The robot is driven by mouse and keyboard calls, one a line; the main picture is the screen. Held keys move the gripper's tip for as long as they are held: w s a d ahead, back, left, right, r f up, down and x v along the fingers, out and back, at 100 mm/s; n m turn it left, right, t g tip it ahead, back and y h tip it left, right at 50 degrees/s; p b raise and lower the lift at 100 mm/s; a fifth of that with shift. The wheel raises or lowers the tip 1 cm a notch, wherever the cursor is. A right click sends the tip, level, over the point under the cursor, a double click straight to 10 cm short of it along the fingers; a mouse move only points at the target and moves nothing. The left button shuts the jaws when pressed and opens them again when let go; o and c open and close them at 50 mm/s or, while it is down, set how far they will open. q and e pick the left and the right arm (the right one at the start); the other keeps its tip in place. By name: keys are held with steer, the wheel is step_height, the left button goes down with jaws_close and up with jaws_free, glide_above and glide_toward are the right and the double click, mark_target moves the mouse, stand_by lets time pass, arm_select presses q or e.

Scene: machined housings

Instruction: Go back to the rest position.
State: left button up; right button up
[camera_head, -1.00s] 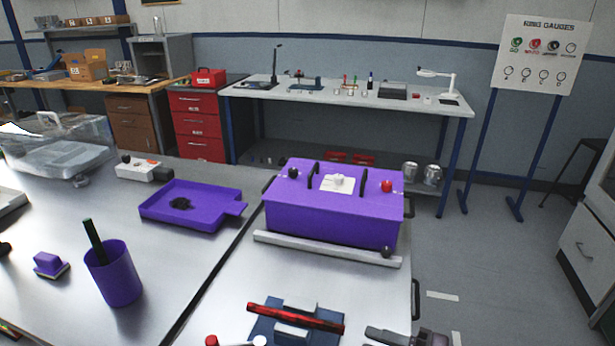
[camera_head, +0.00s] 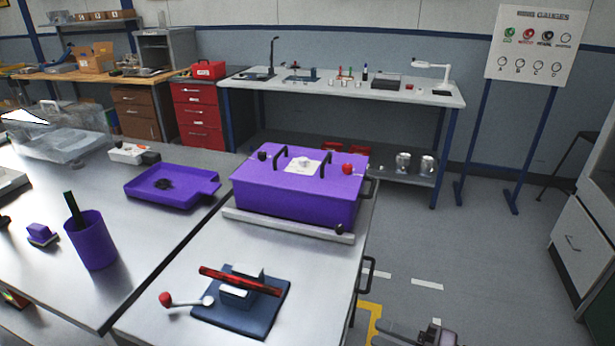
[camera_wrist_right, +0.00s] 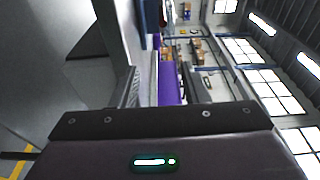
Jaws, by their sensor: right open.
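My right gripper (camera_head: 412,335) shows only in part at the bottom edge of the head view. It is open, with nothing seen between its jaws. It appears over the floor, to the right of the table's edge and apart from the things on it. In the right wrist view its dark housing (camera_wrist_right: 155,150) fills the lower part, with a small green light. My left gripper is not in view.
The metal table (camera_head: 180,290) bears a purple box (camera_head: 295,196), a blue stand (camera_head: 245,315) with a red bar (camera_head: 240,281), a purple tray (camera_head: 170,190) and a purple cup (camera_head: 92,242). Grey floor (camera_head: 420,270) lies open to the right.

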steer(key=w+d+f+m+t+h, duration=0.1)
steer(key=w+d+f+t+h, duration=0.15)
steer(key=f, duration=0.55)
steer(key=w+d+f+t+h, duration=0.1)
steer(key=f+h, duration=0.2)
steer(key=f, duration=0.5)
steer(key=s+d+f+g+h, duration=0.1)
steer(key=s+f+h, duration=0.1)
steer(key=f, duration=0.6)
steer(key=s+d+f+g+h, duration=0.1)
steer(key=s+f+h, duration=0.1)
steer(key=f, duration=0.6)
steer(key=s+d+f+n+g+h, duration=0.2)
steer(key=s+f+n+g+h, duration=0.15)
steer(key=s+f, duration=1)
arm_select(q)
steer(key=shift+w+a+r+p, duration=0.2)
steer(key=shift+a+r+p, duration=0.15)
steer(key=shift+p, duration=0.05)
arm_select(e)
steer(key=s+f+n+g+h, duration=0.1)
steer(key=s+f, duration=0.3)
steer(key=s, duration=0.5)
steer(key=s+f+n+g+h, duration=0.1)
steer(key=s+f+n+g, duration=0.3)
steer(key=s, duration=0.5)
steer(key=shift+s+d+f+h, duration=0.25)
steer(key=shift+f+h, duration=0.15)
steer(key=shift+f, duration=0.2)
